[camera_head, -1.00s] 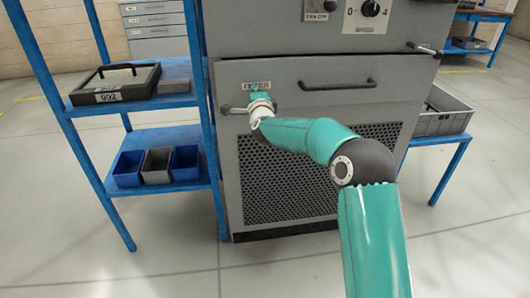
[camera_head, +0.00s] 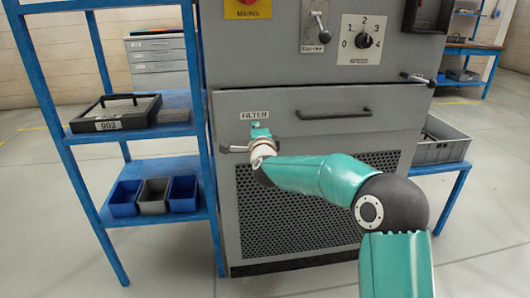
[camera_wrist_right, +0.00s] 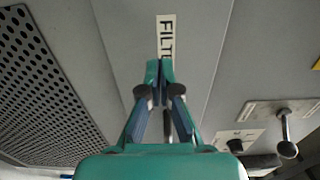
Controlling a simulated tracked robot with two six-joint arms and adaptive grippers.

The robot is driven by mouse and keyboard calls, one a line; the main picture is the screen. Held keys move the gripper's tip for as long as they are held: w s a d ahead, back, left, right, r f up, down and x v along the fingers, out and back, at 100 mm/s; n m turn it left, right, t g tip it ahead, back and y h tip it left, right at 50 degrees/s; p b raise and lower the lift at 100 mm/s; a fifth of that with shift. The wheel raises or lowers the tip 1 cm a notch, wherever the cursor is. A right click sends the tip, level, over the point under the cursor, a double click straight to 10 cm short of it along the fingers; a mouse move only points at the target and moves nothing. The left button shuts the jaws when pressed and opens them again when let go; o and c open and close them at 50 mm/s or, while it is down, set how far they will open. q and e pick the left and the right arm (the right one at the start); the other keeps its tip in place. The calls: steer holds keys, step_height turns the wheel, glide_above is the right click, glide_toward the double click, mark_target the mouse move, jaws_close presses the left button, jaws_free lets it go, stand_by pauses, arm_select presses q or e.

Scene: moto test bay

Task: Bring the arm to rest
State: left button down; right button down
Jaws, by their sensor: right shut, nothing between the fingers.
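My right arm reaches to the grey machine (camera_head: 310,128). My right gripper (camera_head: 260,128) is in front of its lower panel, just below the FILTER label (camera_head: 254,115). In the right wrist view the teal fingertips (camera_wrist_right: 160,68) are together with nothing between them. They overlap the lower part of the FILTER label (camera_wrist_right: 166,36); whether they touch the panel I cannot tell. A small grey handle (camera_head: 233,149) sits left of my wrist and is partly hidden by it. My left gripper is not in view.
A long bar handle (camera_head: 335,114) is right of the gripper. Above are a lever (camera_head: 322,30) and speed dial (camera_head: 364,40). A blue shelf (camera_head: 90,137) with a black tray (camera_head: 115,112) and bins stands left. A grey crate (camera_head: 441,150) is at right. Open floor lies in front.

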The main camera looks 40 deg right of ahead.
steer(key=v, duration=0.9)
steer(key=w+a+f+n+g+y, duration=0.1)
steer(key=a+f+n+y, duration=0.15)
steer(key=f, duration=0.75)
steer(key=w+a+f+n+g+y, duration=0.1)
steer(key=a+f+g, duration=0.15)
steer(key=f, duration=0.75)
steer(key=s+a+f+n+g+y, duration=0.25)
steer(key=s+a+f, duration=0.3)
steer(key=f, duration=0.35)
steer(key=s+a+f+n+g+y, duration=0.2)
steer(key=s+a+f+n, duration=0.25)
steer(key=s+f, duration=0.35)
steer(key=s+a+f+n+g+y, duration=0.25)
steer(key=s+a+f, duration=0.35)
steer(key=f, duration=0.4)
steer(key=s+a+f+n+g+y, duration=0.1)
steer(key=s+a+n+g, duration=0.2)
steer(key=s, duration=0.4)
steer(key=s+a+f+n+g+y, duration=0.1)
steer(key=s+a+f+n+g, duration=0.2)
steer(key=s, duration=0.4)
step_height(320, 180, up, 31)
steer(key=n+t+p, duration=0.1)
steer(key=n+p, duration=0.1)
steer(key=p, duration=2.8)
steer(key=shift+r, duration=0.2)
